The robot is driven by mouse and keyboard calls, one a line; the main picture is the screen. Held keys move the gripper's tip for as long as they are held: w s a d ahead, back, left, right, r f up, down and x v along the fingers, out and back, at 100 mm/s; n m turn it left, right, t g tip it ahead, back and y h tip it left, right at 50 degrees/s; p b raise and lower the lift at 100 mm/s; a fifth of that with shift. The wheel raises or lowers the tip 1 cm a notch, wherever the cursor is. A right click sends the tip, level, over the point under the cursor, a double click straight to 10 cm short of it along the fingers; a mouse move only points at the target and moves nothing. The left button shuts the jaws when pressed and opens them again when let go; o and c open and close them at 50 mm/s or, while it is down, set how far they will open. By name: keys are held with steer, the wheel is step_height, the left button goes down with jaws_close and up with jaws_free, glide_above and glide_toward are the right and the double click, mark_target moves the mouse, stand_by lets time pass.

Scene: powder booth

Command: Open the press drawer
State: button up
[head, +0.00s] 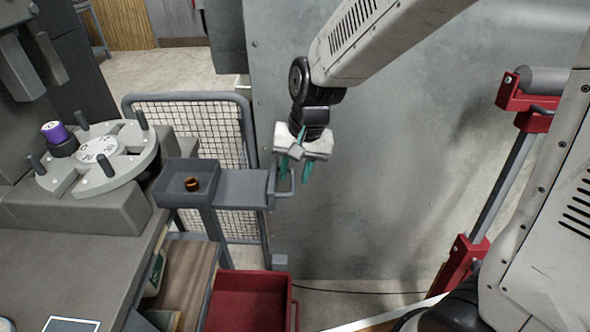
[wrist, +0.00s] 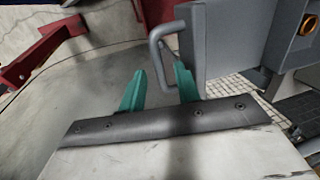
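The press drawer is a grey piece (head: 240,187) with a flat top, to the right of a shallow grey tray (head: 170,188). Its grey loop handle (head: 284,184) is on the right end, and the handle also shows in the wrist view (wrist: 157,52). My gripper (head: 295,168) is at the handle, pointing down, with two teal fingers. In the wrist view the fingers (wrist: 158,80) are apart, and the handle bar appears between them, closer to the right finger. I cannot tell whether either finger touches the bar. How far the drawer stands out is unclear.
A copper-coloured ring (head: 192,184) sits in the tray. A round turntable (head: 100,158) with pegs and a purple-topped part is at left. A red bin (head: 245,300) stands below the drawer. A mesh panel (head: 205,125) is behind. A red-and-grey stand (head: 500,190) is at right.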

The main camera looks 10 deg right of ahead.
step_height(320, 180, up, 8)
steer(key=d, duration=0.1)
steer(key=shift+s+d+f, duration=0.15)
steer(key=shift+d, duration=0.05)
stand_by(0.3)
steer(key=s+d+r+n+h, duration=0.1)
steer(key=s+d+r, duration=0.1)
steer(key=s+d, duration=0.4)
steer(key=s+d+r+n+h, duration=0.1)
steer(key=s+d+r, duration=0.2)
steer(key=s+d, duration=0.4)
steer(key=s, duration=0.7)
steer(key=shift+r+n+t, duration=0.35)
steer(key=shift+n+t, duration=0.05)
steer(key=shift+s+a, duration=0.1)
